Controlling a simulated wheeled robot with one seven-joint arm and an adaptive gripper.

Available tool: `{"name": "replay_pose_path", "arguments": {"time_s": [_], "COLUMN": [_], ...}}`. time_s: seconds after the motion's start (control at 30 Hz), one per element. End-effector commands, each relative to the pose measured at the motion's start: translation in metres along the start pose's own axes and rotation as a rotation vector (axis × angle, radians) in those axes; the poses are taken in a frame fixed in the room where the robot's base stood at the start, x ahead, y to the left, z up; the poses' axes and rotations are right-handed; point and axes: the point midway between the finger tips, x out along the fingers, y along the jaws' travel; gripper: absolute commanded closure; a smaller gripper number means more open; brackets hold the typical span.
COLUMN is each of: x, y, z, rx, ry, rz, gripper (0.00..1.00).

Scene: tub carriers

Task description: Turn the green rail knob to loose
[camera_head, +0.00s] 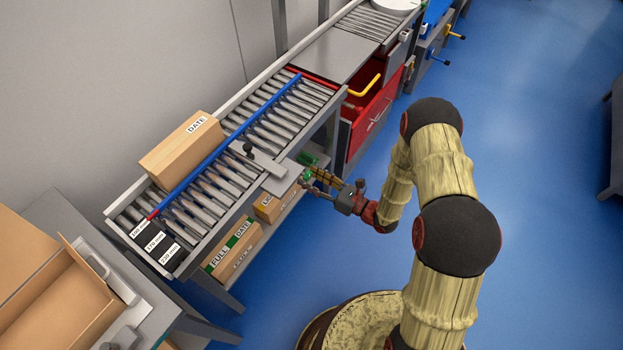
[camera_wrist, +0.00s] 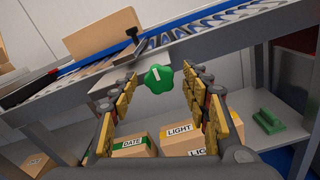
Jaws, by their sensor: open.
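The green rail knob (camera_wrist: 158,78) shows in the wrist view as a lobed knob with a short, nearly upright white mark on its face. It sits at the front side of the roller conveyor, below a grey plate (camera_wrist: 122,57). My gripper (camera_wrist: 163,84) is open, its yellow-padded fingers to the left and right of the knob as seen in the picture. I see no clear contact, and cannot tell how far the fingertips are from it. In the head view my gripper (camera_head: 317,183) is at the conveyor's near side, and the knob is hard to make out there.
A blue guide rail (camera_head: 228,142) runs along the rollers, with a carton (camera_head: 182,145) behind it. Labelled cartons (camera_head: 234,250) stand on the shelf below. A green handle-like block (camera_wrist: 268,121) lies at right in the wrist view. A red bin (camera_head: 372,118) stands beyond; blue floor is open at right.

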Motion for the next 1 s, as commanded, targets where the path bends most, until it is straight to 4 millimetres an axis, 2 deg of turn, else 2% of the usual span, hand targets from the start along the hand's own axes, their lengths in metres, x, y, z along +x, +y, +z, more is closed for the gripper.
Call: {"name": "replay_pose_path", "arguments": {"time_s": [0.13,0.9,1.0], "x": [-0.0002,-0.0004,-0.0004], "y": [0.0,-0.0001,-0.0001], "z": [0.0002,0.0,0.0], "rx": [0.0,0.0,-0.002], "ry": [0.0,0.0,0.0], "rz": [0.0,0.0,0.0], "gripper": [0.54,0.97,0.97]}}
